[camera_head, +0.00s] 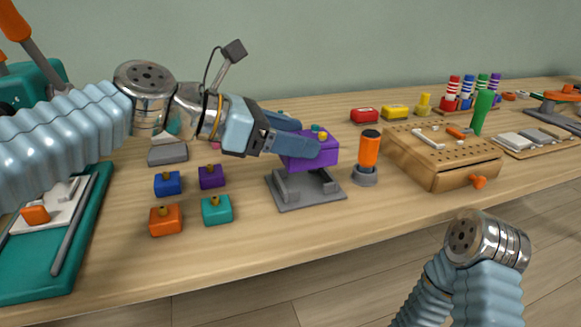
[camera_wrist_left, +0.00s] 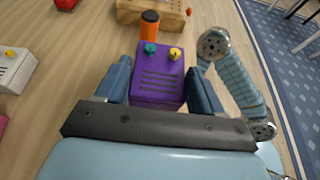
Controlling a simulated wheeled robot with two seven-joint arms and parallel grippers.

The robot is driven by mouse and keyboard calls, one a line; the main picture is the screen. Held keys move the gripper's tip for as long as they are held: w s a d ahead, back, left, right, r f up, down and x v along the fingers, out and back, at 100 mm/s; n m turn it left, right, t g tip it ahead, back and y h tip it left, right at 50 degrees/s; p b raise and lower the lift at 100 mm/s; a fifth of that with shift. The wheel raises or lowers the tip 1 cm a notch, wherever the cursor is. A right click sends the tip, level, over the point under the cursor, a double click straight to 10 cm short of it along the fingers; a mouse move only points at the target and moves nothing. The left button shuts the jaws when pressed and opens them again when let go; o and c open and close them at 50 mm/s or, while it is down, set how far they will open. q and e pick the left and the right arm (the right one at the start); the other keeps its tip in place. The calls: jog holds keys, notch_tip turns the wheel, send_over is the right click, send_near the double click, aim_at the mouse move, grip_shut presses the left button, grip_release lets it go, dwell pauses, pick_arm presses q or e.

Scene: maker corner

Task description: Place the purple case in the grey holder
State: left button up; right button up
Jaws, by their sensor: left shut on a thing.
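The purple case (camera_head: 318,157) is a box with a teal knob and a yellow knob on one face. My left gripper (camera_head: 306,145) is shut on it, with a blue finger on each side; the left wrist view shows the case (camera_wrist_left: 158,78) between the fingers. The grey holder (camera_head: 305,190) is a flat base with raised sides on the table. The case is directly above or at the holder; I cannot tell whether they touch. The holder is hidden in the left wrist view. My right arm shows at the lower right, but its gripper is out of view.
An orange cylinder (camera_head: 369,150) in a grey base stands just right of the holder. A wooden pegboard box (camera_head: 440,160) is further right. Small blue, purple, orange and teal blocks (camera_head: 216,210) lie left of the holder. Table in front of the holder is clear.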

pick_arm(q)
jog(key=w+f, duration=0.1)
jog(key=f, duration=0.1)
jog(key=w+f, duration=0.2)
jog(key=shift+a+b, duration=0.1)
jog(key=shift+b, duration=0.3)
jog(key=shift+w+f+b, duration=0.2)
jog(key=shift+f+b, duration=0.35)
jog(key=shift+f, duration=1)
jog(key=shift+f, duration=0.2)
jog(key=o, duration=1.1)
jog(key=shift+r, duration=0.2)
jog(key=shift+s+a+r, duration=0.1)
jog(key=shift+a+r, duration=0.1)
jog(key=shift+a, duration=0.1)
jog(key=p+v, duration=0.1)
jog(key=v, duration=1)
